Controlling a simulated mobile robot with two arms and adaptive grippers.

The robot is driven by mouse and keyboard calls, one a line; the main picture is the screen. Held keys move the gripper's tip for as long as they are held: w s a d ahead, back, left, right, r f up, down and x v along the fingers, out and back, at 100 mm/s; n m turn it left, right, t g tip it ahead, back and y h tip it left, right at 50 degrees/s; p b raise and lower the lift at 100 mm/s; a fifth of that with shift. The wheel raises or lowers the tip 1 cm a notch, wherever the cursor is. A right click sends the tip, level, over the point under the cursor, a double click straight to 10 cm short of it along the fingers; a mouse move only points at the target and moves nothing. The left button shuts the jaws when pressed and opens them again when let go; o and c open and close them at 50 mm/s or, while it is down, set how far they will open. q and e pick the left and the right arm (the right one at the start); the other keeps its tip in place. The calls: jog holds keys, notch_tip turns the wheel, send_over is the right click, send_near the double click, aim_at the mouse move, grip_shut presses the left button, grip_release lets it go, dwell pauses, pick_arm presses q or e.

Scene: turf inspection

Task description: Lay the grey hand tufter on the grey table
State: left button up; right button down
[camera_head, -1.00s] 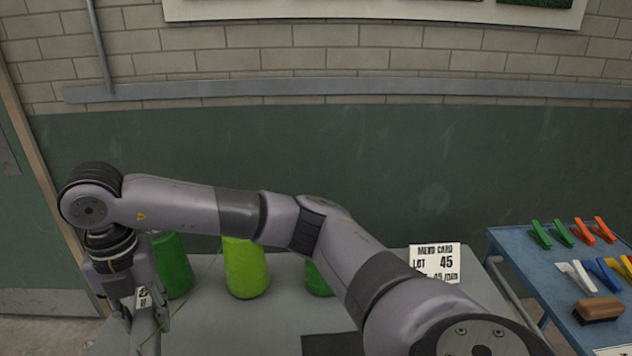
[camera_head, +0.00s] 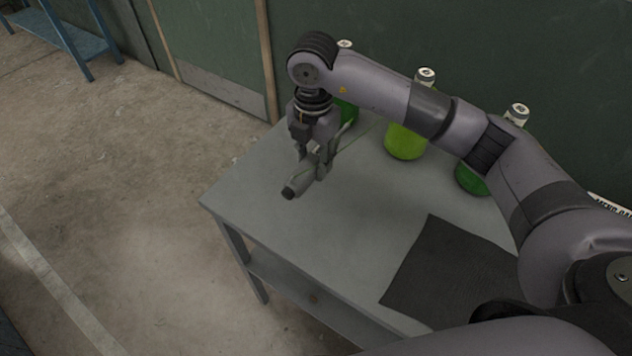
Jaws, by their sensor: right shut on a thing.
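The grey hand tufter (camera_head: 299,184) is held in my right gripper (camera_head: 316,160), over the left end of the grey table (camera_head: 262,202). The gripper is shut on it and points down. The tufter's dark-tipped end points toward the front left, and a thin green strand of yarn runs from it toward the right. I cannot tell whether the tufter touches the table top. My left gripper is not in view.
Yarn cones, green (camera_head: 345,112), lime (camera_head: 404,143) and green (camera_head: 472,181), stand along the table's back edge. A dark mat (camera_head: 450,272) lies on the front right. The table's middle is clear. Concrete floor (camera_head: 130,190) is open at left.

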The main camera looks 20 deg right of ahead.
aim_at(314, 198)
notch_tip(314, 198, down, 10)
jog(key=shift+r+p, duration=0.15)
jog(key=shift+p, duration=0.8)
jog(key=shift+f, duration=0.25)
jog(key=shift+f, duration=0.2)
jog(key=c, duration=1.1)
grip_release()
